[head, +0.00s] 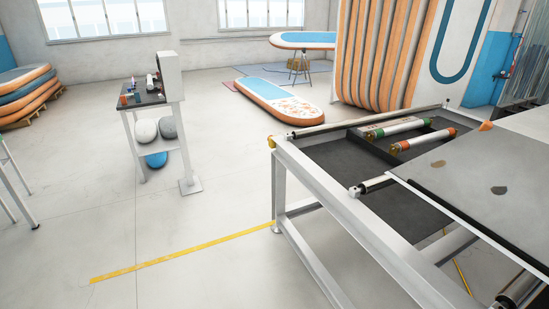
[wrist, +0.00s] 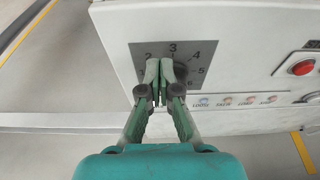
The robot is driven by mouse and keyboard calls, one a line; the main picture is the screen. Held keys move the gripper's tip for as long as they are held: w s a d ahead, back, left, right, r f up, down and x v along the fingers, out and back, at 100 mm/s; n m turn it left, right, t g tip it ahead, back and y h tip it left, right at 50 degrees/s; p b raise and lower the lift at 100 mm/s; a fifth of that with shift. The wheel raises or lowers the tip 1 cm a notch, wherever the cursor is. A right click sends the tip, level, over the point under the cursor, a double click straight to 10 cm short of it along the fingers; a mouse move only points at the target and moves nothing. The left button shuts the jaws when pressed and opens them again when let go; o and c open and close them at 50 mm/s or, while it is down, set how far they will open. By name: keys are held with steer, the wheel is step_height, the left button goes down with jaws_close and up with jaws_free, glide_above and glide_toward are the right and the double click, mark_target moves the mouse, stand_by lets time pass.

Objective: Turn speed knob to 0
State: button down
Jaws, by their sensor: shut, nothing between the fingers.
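A dark grey speed dial plate (wrist: 183,48) is on the white panel in the wrist view. The numbers 2, 3, 4, 5 and 6 show around its upper and right side. My gripper (wrist: 160,82) is in front of the plate with its green fingertips together, just below the 2 and 3. I cannot tell whether the fingertips touch the knob. The head view shows neither the gripper nor the dial.
A red button (wrist: 303,67) sits right of the dial, above a row of small coloured labels (wrist: 235,101). The head view shows a roller table (head: 330,190) at right, a small stand (head: 150,105) at left, inflatable boards (head: 275,100) behind and open floor between.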

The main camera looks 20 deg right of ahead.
steer(key=shift+f+v, duration=0.2)
steer(key=shift+v, duration=0.75)
steer(key=shift+f+v, duration=0.25)
steer(key=shift+v, duration=0.7)
steer(key=shift+f+v, duration=0.2)
steer(key=shift+v, duration=0.7)
steer(key=shift+a, duration=0.2)
steer(key=s+d, duration=0.2)
steer(key=d, duration=0.4)
steer(key=shift+s+d+f, duration=0.15)
steer(key=shift+s+f, duration=0.1)
steer(key=shift+f, duration=0.1)
steer(key=shift+w+r, duration=0.15)
steer(key=shift+w, duration=0.65)
steer(key=shift+w+f, duration=0.2)
steer(key=shift+w, duration=0.3)
steer(key=shift+r, duration=0.15)
